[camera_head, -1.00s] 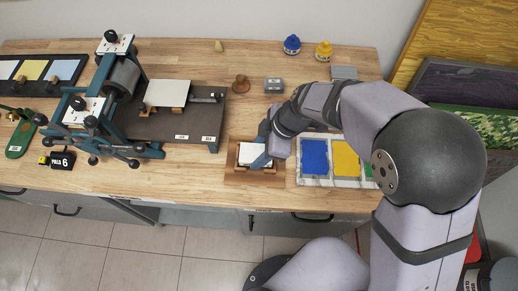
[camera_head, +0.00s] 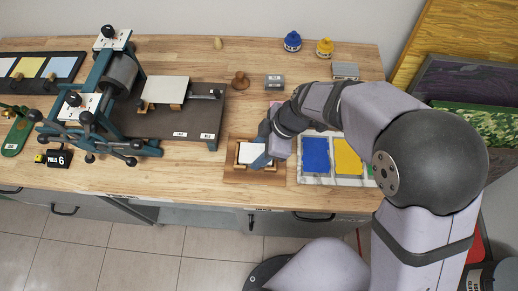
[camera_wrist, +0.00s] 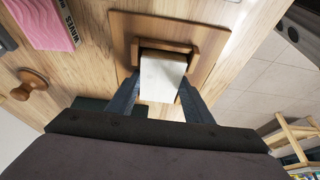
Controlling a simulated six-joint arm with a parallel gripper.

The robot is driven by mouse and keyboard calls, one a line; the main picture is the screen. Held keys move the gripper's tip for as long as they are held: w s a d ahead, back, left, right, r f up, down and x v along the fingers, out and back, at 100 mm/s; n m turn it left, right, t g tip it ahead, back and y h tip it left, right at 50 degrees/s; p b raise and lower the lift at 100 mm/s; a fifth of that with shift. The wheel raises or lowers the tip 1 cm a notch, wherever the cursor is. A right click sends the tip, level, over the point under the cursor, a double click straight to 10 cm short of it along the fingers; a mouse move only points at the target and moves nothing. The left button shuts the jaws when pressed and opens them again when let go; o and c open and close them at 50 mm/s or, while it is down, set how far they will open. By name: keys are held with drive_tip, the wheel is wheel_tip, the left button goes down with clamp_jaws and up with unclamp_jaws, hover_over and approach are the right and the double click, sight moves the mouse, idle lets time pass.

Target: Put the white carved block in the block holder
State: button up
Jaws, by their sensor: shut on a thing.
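The white carved block (camera_head: 249,153) is at the wooden block holder (camera_head: 237,176) near the table's front edge. In the wrist view the white block (camera_wrist: 161,77) is between the fingers of my gripper (camera_wrist: 158,100), which is shut on it. The block's far end overlaps the raised frame of the holder (camera_wrist: 203,54). I cannot tell whether the block rests fully down inside the frame. My gripper (camera_head: 264,157) covers the block's right side in the head view.
A press (camera_head: 115,85) with a bed and white plate stands to the left. A tray of blue and yellow ink (camera_head: 317,154) lies just right of the holder. A wooden knob (camera_head: 240,80), a grey block (camera_head: 274,83) and ink jars (camera_head: 292,42) stand behind.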

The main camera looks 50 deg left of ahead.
idle(0.4)
drive_tip(key=o, duration=1.2)
drive_tip(key=shift+c, duration=0.2)
drive_tip(key=shift+r+p, duration=2.2)
drive_tip(key=shift+r, duration=1.8)
